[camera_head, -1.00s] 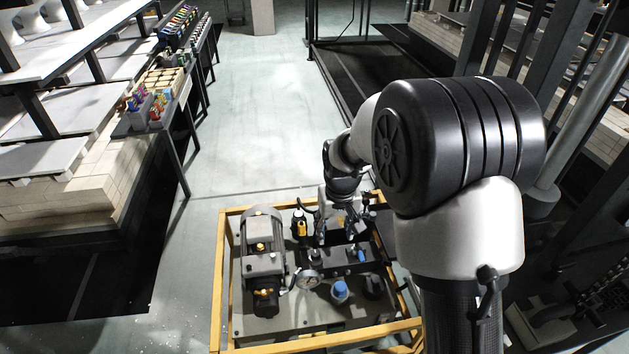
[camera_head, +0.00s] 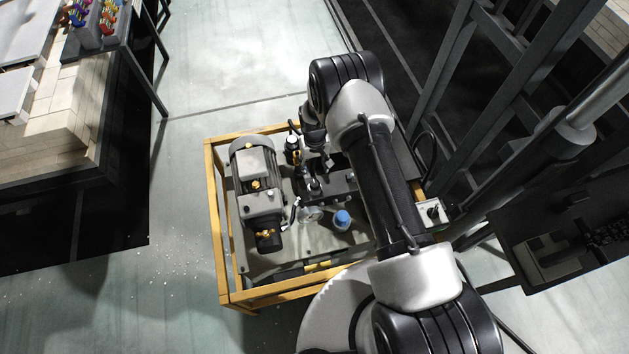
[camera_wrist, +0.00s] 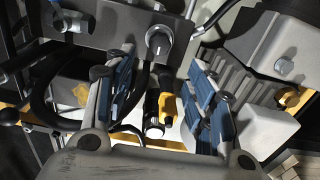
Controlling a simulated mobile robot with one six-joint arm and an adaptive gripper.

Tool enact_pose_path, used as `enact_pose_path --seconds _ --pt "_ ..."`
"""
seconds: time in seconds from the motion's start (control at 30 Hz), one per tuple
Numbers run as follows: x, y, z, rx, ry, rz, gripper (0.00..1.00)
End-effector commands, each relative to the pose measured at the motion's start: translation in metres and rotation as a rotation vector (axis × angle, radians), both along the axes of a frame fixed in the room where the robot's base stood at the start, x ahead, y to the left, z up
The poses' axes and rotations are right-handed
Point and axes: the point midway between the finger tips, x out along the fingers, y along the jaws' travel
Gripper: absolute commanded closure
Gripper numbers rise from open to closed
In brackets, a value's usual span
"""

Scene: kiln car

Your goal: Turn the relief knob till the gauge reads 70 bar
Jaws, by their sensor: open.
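The power unit's gauge (camera_head: 312,214) is a small round pale dial near the manifold block in the head view; its reading is too small to make out. A round dark knob with a white pointer mark (camera_wrist: 160,42), probably the relief knob, is on the grey block (camera_wrist: 118,20) in the wrist view. My gripper (camera_wrist: 163,55) is open, its blue-padded fingers on either side of the knob, with gaps showing. In the head view my gripper (camera_head: 318,178) is over the manifold, and the knob cannot be made out there.
A yellow frame (camera_head: 214,200) surrounds the unit. The motor (camera_head: 256,180) stands left of my gripper, and a blue cap (camera_head: 342,219) is near the gauge. A small control box (camera_head: 430,212) is at the right.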

Motion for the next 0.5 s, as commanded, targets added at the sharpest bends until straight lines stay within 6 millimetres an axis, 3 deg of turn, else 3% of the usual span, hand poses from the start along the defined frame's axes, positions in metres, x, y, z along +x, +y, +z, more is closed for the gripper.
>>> enact_pose_path --seconds 0.03,0.3,0.5 --pt "-0.001 0.000 -0.015 0.000 0.002 0.000 0.50" --pt "-0.001 0.000 -0.074 -0.001 0.003 0.000 0.50" --pt "-0.001 0.000 -0.104 0.000 0.001 0.000 0.50"
